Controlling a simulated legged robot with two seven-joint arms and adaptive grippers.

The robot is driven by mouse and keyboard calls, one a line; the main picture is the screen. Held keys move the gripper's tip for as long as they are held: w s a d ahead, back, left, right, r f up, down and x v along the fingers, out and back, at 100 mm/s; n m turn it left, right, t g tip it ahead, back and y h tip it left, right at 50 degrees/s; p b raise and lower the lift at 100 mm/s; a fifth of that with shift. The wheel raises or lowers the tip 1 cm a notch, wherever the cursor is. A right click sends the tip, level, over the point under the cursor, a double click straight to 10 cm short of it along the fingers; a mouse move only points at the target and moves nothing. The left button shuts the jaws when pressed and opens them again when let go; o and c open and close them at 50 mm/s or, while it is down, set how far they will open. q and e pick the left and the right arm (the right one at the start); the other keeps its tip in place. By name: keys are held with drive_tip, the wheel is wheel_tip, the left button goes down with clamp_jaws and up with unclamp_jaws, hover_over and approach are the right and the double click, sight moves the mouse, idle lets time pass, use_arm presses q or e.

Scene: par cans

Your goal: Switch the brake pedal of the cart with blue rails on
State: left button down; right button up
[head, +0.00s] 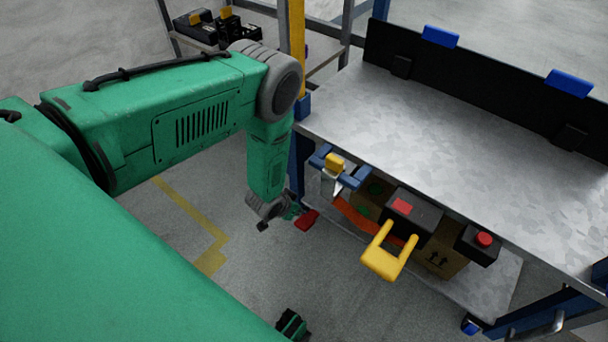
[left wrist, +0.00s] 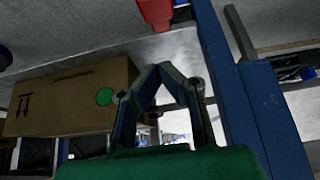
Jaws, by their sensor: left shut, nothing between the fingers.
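The cart (head: 400,130) has a grey metal top and blue posts. A small red pedal (head: 307,220) sits low at its near left corner. A red part, seemingly the same pedal, is at the top edge of the left wrist view (left wrist: 156,12). My left gripper (head: 294,211) is right beside the pedal, pointing down from my green arm. In the left wrist view its fingertips (left wrist: 170,72) meet with nothing between them, just below the red part. I cannot tell whether they touch it.
Under the cart top are a yellow handle (head: 388,255), a black box with a red button (head: 483,240) and a cardboard box (left wrist: 70,98). A blue post (left wrist: 262,115) stands close to the right of my left gripper. A shelf with black items (head: 215,28) is behind.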

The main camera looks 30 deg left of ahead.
use_arm(q)
drive_tip(key=b, duration=0.5)
hover_over(305, 220)
drive_tip(key=f, duration=0.8)
drive_tip(key=shift+s+a+f, duration=0.1)
drive_tip(key=shift+s+f, duration=0.25)
drive_tip(key=f, duration=0.1)
drive_tip(key=f+b, duration=0.1)
drive_tip(key=f, duration=0.1)
drive_tip(key=shift+s+d+f, duration=0.2)
drive_tip(key=shift+f, duration=0.05)
drive_tip(key=shift+a+f, duration=0.15)
drive_tip(key=shift+f, duration=0.05)
drive_tip(key=shift+s, duration=0.2)
